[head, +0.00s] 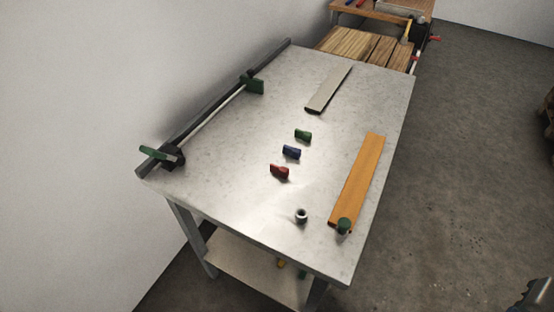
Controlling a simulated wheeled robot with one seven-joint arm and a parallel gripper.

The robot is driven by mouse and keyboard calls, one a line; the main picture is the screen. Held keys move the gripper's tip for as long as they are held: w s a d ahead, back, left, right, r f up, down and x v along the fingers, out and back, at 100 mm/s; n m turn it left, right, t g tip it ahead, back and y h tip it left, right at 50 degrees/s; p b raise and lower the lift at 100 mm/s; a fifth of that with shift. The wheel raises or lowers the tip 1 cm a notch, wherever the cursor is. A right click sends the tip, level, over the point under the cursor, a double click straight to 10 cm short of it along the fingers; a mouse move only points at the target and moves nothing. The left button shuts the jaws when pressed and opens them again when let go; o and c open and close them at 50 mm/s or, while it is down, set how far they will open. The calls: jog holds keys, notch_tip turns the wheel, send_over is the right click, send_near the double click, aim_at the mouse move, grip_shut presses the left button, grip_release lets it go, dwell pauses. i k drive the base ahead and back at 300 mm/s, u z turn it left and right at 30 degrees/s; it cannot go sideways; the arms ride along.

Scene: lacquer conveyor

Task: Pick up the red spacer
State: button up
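The red spacer (279,172) is a small block lying on the grey metal table (235,185), near the middle. It is the nearest of three similar small pieces in a row. The blue one (291,152) lies just beyond it and the green one (303,135) beyond that, with gaps between them. A dark piece of what looks like my gripper (530,296) shows at the bottom right corner, cut off by the frame. It is well away from the table and the spacer, and its fingers cannot be made out.
A long orange bar (360,180) lies on the right, with a green-topped piece (344,225) at its near end. A metal ring or nut (301,215) sits near the front. A grey bar (328,90) lies farther back. A clamp rail (215,108) lines the left edge.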

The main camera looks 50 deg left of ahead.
aim_at(283, 172)
jog(key=k, duration=0.35)
jog(key=u, duration=1.85)
jog(key=i, duration=0.5)
